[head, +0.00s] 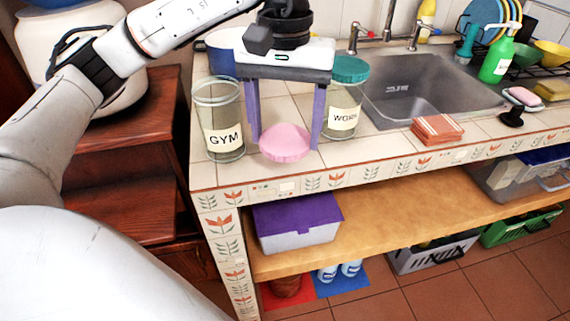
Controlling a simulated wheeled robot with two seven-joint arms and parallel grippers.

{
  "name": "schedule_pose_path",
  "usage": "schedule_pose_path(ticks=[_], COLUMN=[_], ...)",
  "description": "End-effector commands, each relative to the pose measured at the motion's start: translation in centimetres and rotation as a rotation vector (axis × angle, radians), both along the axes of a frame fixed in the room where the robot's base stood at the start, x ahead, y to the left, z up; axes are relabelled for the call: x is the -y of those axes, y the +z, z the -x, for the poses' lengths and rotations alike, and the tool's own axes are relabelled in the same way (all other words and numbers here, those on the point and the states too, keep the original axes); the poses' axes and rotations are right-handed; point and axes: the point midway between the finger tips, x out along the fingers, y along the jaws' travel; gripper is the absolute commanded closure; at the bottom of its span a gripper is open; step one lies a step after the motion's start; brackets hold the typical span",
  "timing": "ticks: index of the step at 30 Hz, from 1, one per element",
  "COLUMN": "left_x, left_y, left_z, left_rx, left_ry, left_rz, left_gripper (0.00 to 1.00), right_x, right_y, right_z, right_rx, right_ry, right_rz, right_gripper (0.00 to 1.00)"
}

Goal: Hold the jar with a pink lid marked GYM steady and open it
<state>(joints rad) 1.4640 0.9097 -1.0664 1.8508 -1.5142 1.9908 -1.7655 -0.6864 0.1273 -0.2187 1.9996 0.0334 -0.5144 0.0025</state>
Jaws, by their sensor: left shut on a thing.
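The glass jar marked GYM (221,115) stands upright on the tiled counter near its left front corner. Its mouth is open, with no lid on it. The pink lid (286,143) is apart from the jar, to its right, between the two purple fingers of my left gripper (286,138). The fingers grip the lid at its left and right sides. I cannot tell if the lid touches the counter or hangs just above it. My right gripper is not in view.
A jar marked WORK with a teal lid (350,69) stands just right of my left gripper. Reddish cloths or tiles (437,130) lie on the counter by the sink (415,90). A blue pot (219,55) is behind the GYM jar. The counter's front edge is close to the lid.

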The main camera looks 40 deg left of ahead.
Motion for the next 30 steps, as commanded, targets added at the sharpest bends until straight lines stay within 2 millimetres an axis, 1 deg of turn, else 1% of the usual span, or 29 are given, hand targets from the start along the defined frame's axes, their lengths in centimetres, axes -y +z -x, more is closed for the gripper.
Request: schedule_pose_path(ticks=[1,8,14,16,22,26,27,29,30], left_x=[0.0,0.0,0.0,0.0,0.0,0.0,0.0,0.0,0.0], left_y=[-0.9,-2.7,-5.5,-5.8,-5.7,-6.2,-6.0,-6.0,-6.0], left_z=[0.1,0.0,0.1,0.0,0.0,0.0,0.0,0.0,0.0], left_rx=[-0.001,0.001,-0.001,0.002,0.003,0.002,0.003,0.002,0.002], left_ry=[0.000,-0.001,-0.001,-0.001,-0.002,-0.002,-0.002,-0.002,-0.002], left_rz=[0.000,0.000,0.000,0.000,0.001,0.000,0.001,0.000,0.000], left_gripper=[0.60,0.60,0.60,0.60,0.60,0.60,0.27,0.17,0.15], right_x=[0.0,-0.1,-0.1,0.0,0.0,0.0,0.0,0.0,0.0], right_y=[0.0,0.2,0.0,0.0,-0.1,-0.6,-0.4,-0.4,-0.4], right_z=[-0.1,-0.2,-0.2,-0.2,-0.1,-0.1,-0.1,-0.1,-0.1], right_rx=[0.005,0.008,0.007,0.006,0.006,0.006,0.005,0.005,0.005], right_ry=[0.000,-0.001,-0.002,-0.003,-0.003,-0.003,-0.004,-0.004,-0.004], right_rz=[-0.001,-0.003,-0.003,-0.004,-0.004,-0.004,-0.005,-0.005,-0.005], right_gripper=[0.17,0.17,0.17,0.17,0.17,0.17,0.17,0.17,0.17])
